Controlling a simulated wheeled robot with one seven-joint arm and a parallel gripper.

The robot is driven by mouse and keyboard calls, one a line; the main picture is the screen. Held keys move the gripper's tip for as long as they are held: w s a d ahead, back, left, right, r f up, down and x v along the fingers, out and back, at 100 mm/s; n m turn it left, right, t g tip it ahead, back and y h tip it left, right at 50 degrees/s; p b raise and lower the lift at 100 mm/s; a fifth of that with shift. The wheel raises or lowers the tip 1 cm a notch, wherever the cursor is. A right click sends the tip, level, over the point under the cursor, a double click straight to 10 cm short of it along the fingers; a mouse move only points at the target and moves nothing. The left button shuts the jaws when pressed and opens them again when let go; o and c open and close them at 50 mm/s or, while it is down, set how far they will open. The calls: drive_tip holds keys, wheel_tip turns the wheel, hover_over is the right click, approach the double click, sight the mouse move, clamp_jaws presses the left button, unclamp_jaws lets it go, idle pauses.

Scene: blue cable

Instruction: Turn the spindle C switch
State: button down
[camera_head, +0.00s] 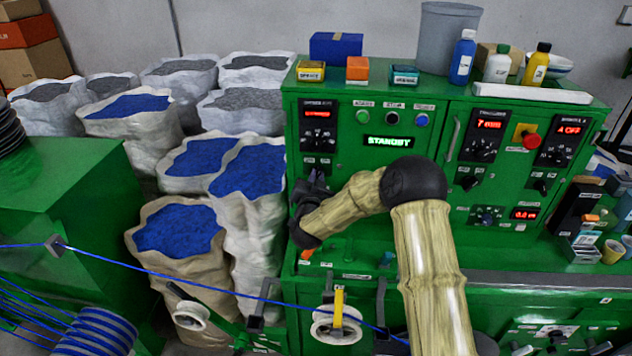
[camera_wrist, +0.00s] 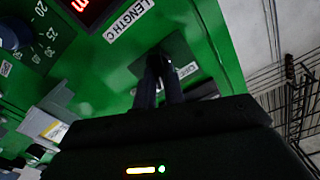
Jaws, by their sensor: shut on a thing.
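An OFF-like label is partly visible beside the fingers.
Similar black switches (camera_head: 468,182) (camera_head: 543,187) sit further right, with a red emergency button (camera_head: 526,137) above. A green STANDBY display (camera_head: 389,141) is right of the panel. Sacks of blue granules (camera_head: 248,184) stand left. A blue cable (camera_head: 190,283) runs across the front.

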drive_tip(key=n+b, duration=0.2)
drive_tip(key=n, duration=0.1)
drive_tip(key=n+b, duration=0.2)
drive_tip(key=n, duration=0.2)
drive_tip(key=n+b, duration=0.1)
drive_tip(key=n, duration=0.2)
drive_tip(key=shift+a+n+b, duration=0.3)
drive_tip(key=shift+b, duration=0.1)
drive_tip(key=c, duration=1.5)
unclamp_jaws()
drive_tip(key=s+b, duration=0.2)
drive_tip(key=s, duration=0.3)
drive_tip(key=s+b, duration=0.2)
drive_tip(key=s, duration=0.4)
drive_tip(key=s+b, duration=0.2)
drive_tip(key=s, duration=0.4)
drive_tip(key=shift+s+a, duration=0.2)
drive_tip(key=shift+a, duration=0.05)
